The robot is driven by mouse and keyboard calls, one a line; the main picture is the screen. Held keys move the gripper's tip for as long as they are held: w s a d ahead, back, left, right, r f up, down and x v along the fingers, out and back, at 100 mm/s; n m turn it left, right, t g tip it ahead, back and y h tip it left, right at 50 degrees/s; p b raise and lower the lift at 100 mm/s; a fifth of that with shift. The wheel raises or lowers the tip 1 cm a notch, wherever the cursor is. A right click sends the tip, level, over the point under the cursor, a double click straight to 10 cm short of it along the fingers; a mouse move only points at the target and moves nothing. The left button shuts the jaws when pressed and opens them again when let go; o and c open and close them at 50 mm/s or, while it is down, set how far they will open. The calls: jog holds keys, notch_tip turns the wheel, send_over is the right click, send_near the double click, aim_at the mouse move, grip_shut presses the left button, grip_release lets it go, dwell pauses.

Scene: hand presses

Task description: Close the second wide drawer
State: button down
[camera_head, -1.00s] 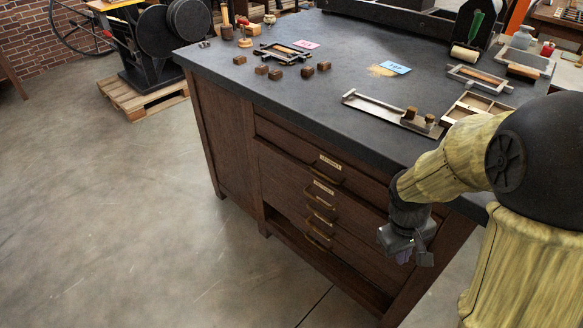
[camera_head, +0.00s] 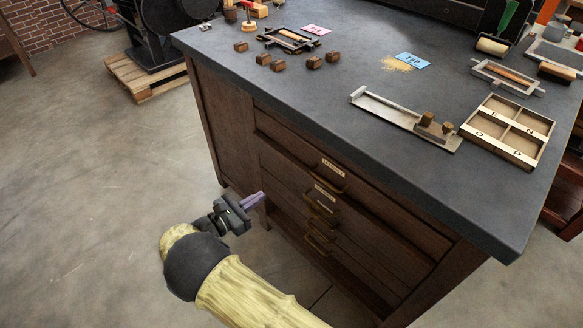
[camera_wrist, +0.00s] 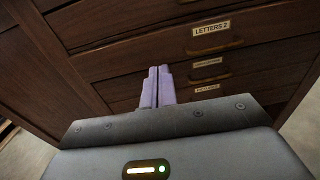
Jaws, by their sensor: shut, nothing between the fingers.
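The wide drawers are dark wood fronts with brass handles and pale labels, stacked in the cabinet under the dark worktop. The second wide drawer (camera_head: 285,181) appears to stand out from the cabinet, overhanging the lower fronts. In the wrist view a front labelled "LETTERS 2" (camera_wrist: 150,55) lies large across the top, with its handle below the label. My gripper (camera_head: 253,201) is shut and empty, its purple fingers together, in front of the left part of the drawer stack. In the wrist view my fingertips (camera_wrist: 155,72) point at the drawer fronts, left of the handles; contact cannot be told.
The worktop (camera_head: 350,95) carries wooden blocks, a metal composing tray (camera_head: 395,110), a compartment box (camera_head: 505,130) and rollers. A pallet (camera_head: 155,82) with a press stands at back left. The floor (camera_head: 90,200) left of the cabinet is clear.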

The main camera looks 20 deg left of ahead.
aim_at(295, 168)
jog(key=shift+s+a+n+t, duration=0.3)
jog(key=shift+s+a, duration=0.1)
jog(key=shift+a, duration=0.2)
jog(key=shift+w, duration=0.1)
jog(key=b+x, duration=0.1)
jog(key=x, duration=1.3)
jog(key=shift+f, duration=0.1)
jog(key=shift+a, duration=0.2)
